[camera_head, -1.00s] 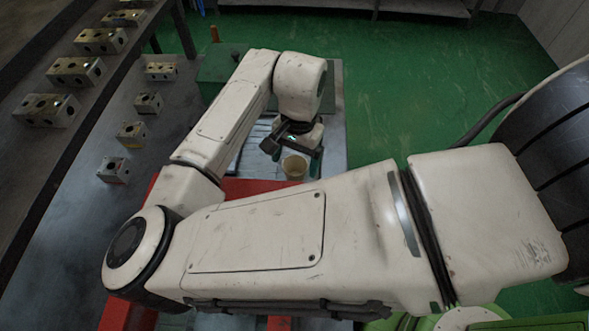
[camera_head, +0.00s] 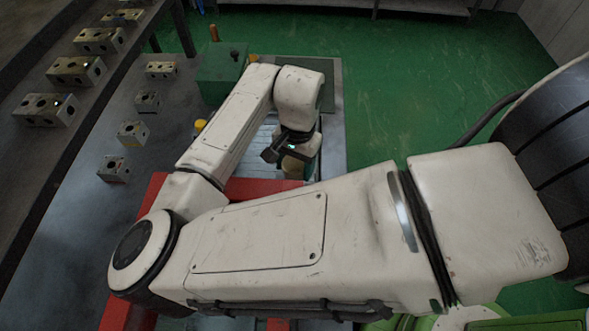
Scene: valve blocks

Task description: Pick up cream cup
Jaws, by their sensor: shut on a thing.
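The cream cup (camera_head: 292,168) stands on the grey work surface beyond the red block, just past my forearm in the head view. Only part of it shows below my gripper (camera_head: 292,155). My gripper is lowered over the cup and shut on it. The fingertips are mostly hidden by the wrist and the dark gripper body. I cannot tell whether the cup is off the surface.
A red block (camera_head: 262,187) lies near the cup. A green box (camera_head: 222,75) stands behind, with a yellow object (camera_head: 200,125) in front of it. Several metal valve blocks (camera_head: 133,133) sit on the left bench. Green floor is clear at right.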

